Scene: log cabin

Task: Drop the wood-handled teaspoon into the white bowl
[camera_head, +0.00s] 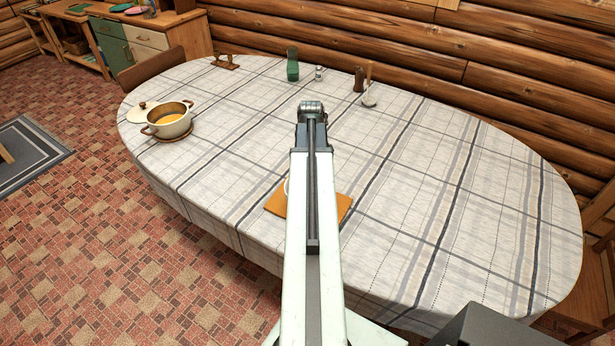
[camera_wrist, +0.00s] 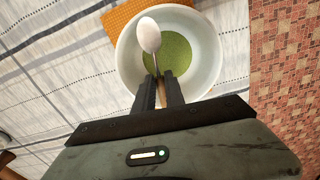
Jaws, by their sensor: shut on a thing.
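In the wrist view my gripper (camera_wrist: 161,92) is shut on the wood-handled teaspoon (camera_wrist: 149,36). The spoon's pale metal bowl end points away from the fingers, and part of its wooden handle shows between and below them. The white bowl (camera_wrist: 208,52) lies beneath the spoon in this view, with green content inside. The spoon overlaps the bowl's opening; how high it is above the bowl I cannot tell. In the head view my arm hides most of the bowl, of which a small white edge (camera_head: 286,187) shows, and hides the spoon and the fingers.
The bowl stands on an orange-brown mat (camera_head: 275,203) on the oval table with a checked cloth (camera_head: 450,200). A green glass (camera_head: 292,66) and small shakers stand at the back. The table's right side is clear.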

